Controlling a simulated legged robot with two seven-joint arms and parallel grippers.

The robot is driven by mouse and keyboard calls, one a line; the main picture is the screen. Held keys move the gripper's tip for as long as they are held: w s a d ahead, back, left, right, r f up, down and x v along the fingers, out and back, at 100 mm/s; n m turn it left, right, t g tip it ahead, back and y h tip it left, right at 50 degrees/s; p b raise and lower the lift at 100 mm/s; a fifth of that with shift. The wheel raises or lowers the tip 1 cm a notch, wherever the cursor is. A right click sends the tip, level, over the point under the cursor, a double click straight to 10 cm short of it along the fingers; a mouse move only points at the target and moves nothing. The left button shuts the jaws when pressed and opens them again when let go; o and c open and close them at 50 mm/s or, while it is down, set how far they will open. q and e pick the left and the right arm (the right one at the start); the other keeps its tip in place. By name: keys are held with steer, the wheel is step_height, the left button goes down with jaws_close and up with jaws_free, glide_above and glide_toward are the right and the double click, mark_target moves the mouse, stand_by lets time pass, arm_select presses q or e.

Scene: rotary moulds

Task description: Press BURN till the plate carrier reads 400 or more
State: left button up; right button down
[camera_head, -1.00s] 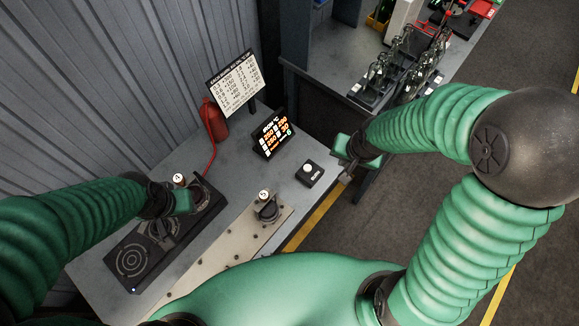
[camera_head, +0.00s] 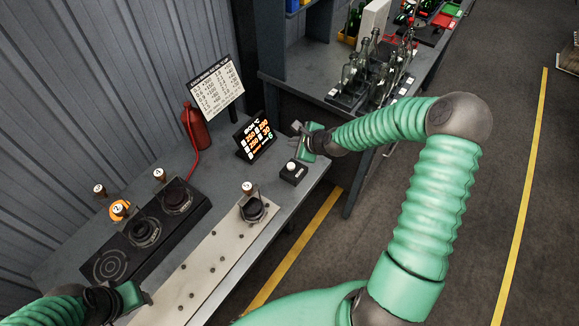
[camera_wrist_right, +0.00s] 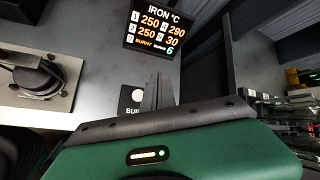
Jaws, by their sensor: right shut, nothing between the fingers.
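The BURN box (camera_head: 291,176) with its white button (camera_head: 292,165) stands near the bench's right edge. My right gripper (camera_head: 297,127) is shut and empty, just beyond the button and apart from it in the head view. In the right wrist view its fingers (camera_wrist_right: 155,90) partly cover the BURN label beside the button (camera_wrist_right: 136,95). The display (camera_wrist_right: 160,28) is headed IRON °C and shows 1 250, 2 250, 4 290, 5 30, and BURNT at 3, with a green 6. I cannot tell which reading is the plate carrier's. My left gripper (camera_head: 146,298) is low at left, its jaw state unclear.
A dark carrier (camera_head: 252,210) with a numbered knob sits on the pale perforated plate (camera_head: 205,265). Dark hotplates (camera_head: 145,235) lie left, near an orange-ringed knob (camera_head: 119,209). A red extinguisher (camera_head: 195,128) and chart (camera_head: 215,88) stand behind. Glass bottles (camera_head: 365,70) occupy the far bench.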

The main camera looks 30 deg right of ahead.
mark_target(293, 167)
steer(key=f+b, duration=0.7)
steer(key=shift+s+a+f, duration=0.1)
steer(key=shift+a+f, duration=0.15)
steer(key=shift+f, duration=0.15)
steer(key=shift+d+f+b, duration=0.15)
steer(key=shift+f+b, duration=0.25)
steer(key=shift+a, duration=0.2)
steer(key=shift+d, duration=0.1)
steer(key=shift+f, duration=0.1)
stand_by(0.9)
steer(key=shift+f, duration=0.2)
